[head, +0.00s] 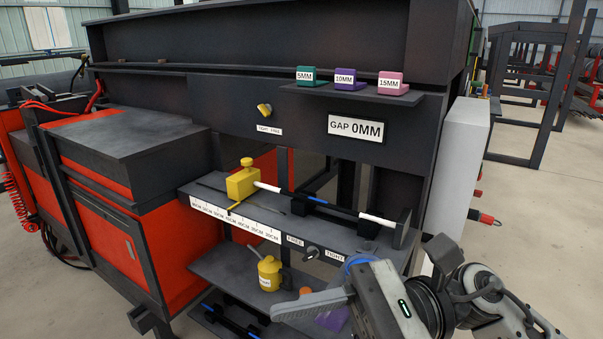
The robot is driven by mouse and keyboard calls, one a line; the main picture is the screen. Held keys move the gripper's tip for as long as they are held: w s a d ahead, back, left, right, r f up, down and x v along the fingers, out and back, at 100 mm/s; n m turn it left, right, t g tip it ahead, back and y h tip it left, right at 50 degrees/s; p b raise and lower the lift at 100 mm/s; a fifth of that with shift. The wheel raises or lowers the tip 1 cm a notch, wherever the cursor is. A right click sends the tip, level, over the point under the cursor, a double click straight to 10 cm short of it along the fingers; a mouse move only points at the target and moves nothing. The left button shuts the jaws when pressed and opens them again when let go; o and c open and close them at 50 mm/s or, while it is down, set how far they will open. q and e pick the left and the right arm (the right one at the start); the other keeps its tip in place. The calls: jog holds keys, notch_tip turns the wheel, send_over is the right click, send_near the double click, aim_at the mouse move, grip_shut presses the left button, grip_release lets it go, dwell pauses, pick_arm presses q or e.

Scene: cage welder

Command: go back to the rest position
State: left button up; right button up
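My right gripper (300,306) comes in from the lower right, in front of the lower shelf of the machine. One long grey finger shows side-on, so I cannot tell whether it is open or shut. No held object is clearly visible. My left gripper is not in view. The bench shelf (335,240) behind carries a yellow block (242,182) and a thin rod with white, black and blue sections (320,202). A yellow can (268,273) stands on the lower shelf, left of my gripper.
Green (306,75), purple (345,78) and pink (391,83) gap blocks sit on the upper ledge. The gap sign (356,128) reads 0MM. A red and black cabinet (110,210) stands left. A white box (462,155) is right. Open floor (530,230) lies right.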

jog(key=w+d+m+t+y, duration=0.2)
jog(key=w+m+t+y, duration=0.35)
jog(key=m+t, duration=1.1)
jog(key=w+d+f+m+t+h, duration=0.35)
jog(key=f+m+h, duration=0.2)
jog(key=m, duration=0.65)
jog(key=w+d+f+m+t+h, duration=0.2)
jog(key=f+m+t+h, duration=0.3)
jog(key=m, duration=0.8)
jog(key=s+d+f+m+g+h, duration=0.2)
jog(key=s+f+m+g+h, duration=0.2)
jog(key=f+m, duration=0.4)
jog(key=s+d+f+m+g+h, duration=0.3)
jog(key=f+m, duration=0.6)
jog(key=f, duration=0.4)
jog(key=s+g+h, duration=0.1)
jog(key=s+h, duration=0.1)
jog(key=s, duration=0.1)
jog(key=shift+s+d+f+h, duration=0.35)
jog(key=shift+s+f+h, duration=0.05)
